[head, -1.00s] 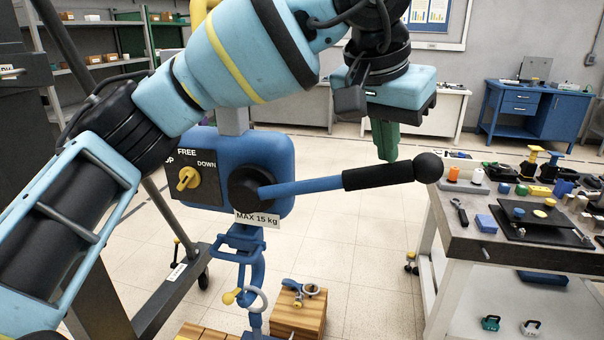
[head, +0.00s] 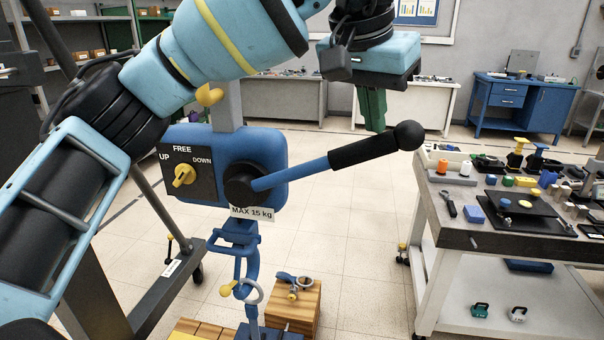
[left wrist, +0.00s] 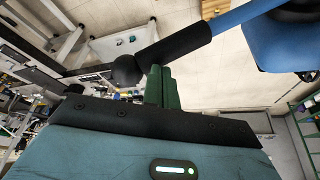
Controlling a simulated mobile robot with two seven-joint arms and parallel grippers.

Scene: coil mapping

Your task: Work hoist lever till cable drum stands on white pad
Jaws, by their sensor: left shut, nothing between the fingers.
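The blue hoist (head: 270,145) has a lever (head: 300,172) with a black grip and ball end, tilted up to the right. Its yellow selector knob (head: 184,175) sits among the labels UP, FREE and DOWN, slanted toward DOWN. A blue chain and hook (head: 246,265) hang below; the load is mostly cut off at the bottom edge. I cannot make out the cable drum or white pad. My left gripper (head: 374,122) is shut and empty, its green fingers just above the black grip. In the left wrist view the fingers (left wrist: 160,87) overlap the grip (left wrist: 175,45) near the ball; contact is unclear.
A wooden block (head: 306,300) with a metal shackle (head: 293,284) stands below the hoist. A workbench (head: 455,232) with many small parts is at right. A grey stand leg (head: 165,290) is at left. Floor between hoist and bench is clear.

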